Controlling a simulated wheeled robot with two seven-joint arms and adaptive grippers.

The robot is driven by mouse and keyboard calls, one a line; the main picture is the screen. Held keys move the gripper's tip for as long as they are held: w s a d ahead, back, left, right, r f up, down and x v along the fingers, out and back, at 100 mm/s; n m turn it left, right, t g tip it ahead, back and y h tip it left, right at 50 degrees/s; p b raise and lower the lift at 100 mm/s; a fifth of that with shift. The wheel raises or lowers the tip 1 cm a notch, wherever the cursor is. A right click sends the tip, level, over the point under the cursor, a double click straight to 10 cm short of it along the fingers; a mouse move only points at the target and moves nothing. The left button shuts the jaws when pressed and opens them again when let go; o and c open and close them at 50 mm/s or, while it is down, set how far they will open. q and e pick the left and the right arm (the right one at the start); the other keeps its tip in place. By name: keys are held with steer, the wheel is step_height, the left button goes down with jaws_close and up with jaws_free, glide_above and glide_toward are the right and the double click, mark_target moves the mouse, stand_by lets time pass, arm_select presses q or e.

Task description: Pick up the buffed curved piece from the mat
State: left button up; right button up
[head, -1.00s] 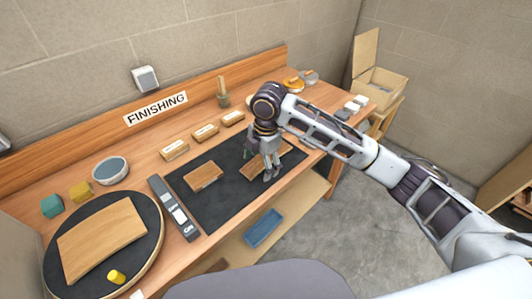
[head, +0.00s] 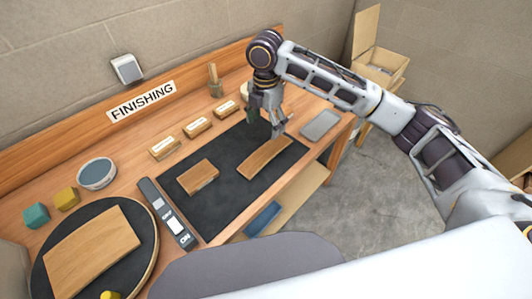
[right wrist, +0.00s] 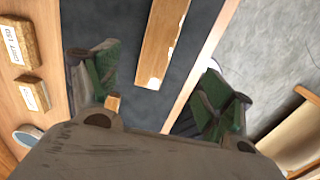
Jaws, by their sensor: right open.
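The curved wooden piece (head: 265,158) lies on the right part of the black mat (head: 228,150), a long light-brown strip set at a slant. My right gripper (head: 277,130) points down over its far end, open and empty. In the right wrist view the curved piece (right wrist: 162,45) runs away from between the two spread green-padded fingers (right wrist: 160,88), with pale patches along its edge. I cannot tell how high the fingers are above it. My left gripper is not in view.
A wooden block (head: 198,176) lies on the mat's left. Several labelled blocks (head: 195,128) line the mat's back edge. A larger curved panel (head: 92,250) rests on a round turntable at left. A remote-like control strip (head: 168,212) and a grey tray (head: 320,125) flank the mat.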

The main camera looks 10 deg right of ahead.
glide_above(266, 152)
steer(key=shift+s+a+f, duration=0.1)
steer(key=shift+f, duration=2.1)
steer(key=shift+s+f, duration=0.1)
steer(key=shift+f, duration=2.05)
steer(key=shift+f, duration=0.1)
steer(key=shift+w+f+p, duration=0.15)
steer(key=shift+f+p, duration=0.5)
steer(key=shift+f, duration=1.85)
steer(key=shift+c, duration=0.3)
steer(key=c, duration=1.1)
steer(key=shift+r, duration=0.1)
step_height(266, 152, up, 10)
steer(key=shift+b, duration=0.45)
